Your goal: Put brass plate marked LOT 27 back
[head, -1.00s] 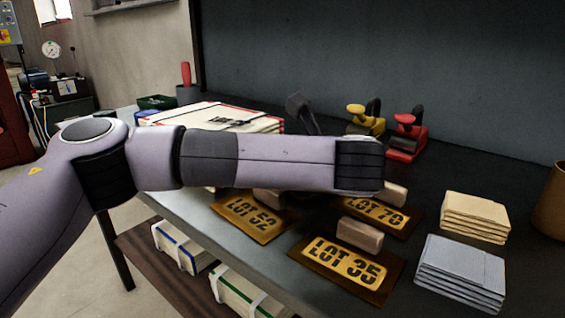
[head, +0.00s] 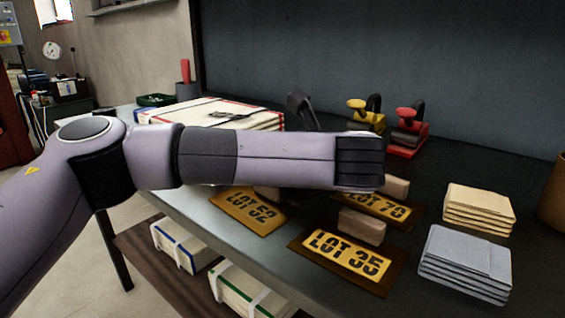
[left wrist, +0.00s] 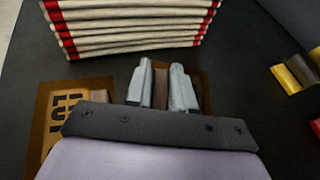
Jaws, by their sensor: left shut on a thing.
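My left gripper (left wrist: 163,88) is shut on a brown wooden block (left wrist: 161,89) in the left wrist view. A brown plate edge (left wrist: 206,92) shows beside the fingers; its marking is hidden. In the head view my left arm hides the gripper. Three plates with black lettering lie on the dark bench: LOT 52 (head: 247,207), LOT 70 (head: 385,208) and LOT 35 (head: 345,255). Pinkish-brown blocks (head: 362,226) sit at their back edges. I cannot read LOT 27 on any plate. My right gripper is out of view.
A red-edged stack (left wrist: 130,28) lies close beyond the gripper. Cream (head: 478,208) and grey (head: 465,265) stacks lie at right. Yellow (head: 365,118) and red (head: 410,130) tools stand at the back. A brown container (head: 554,205) stands far right. The bench (head: 220,210) front is bare at left.

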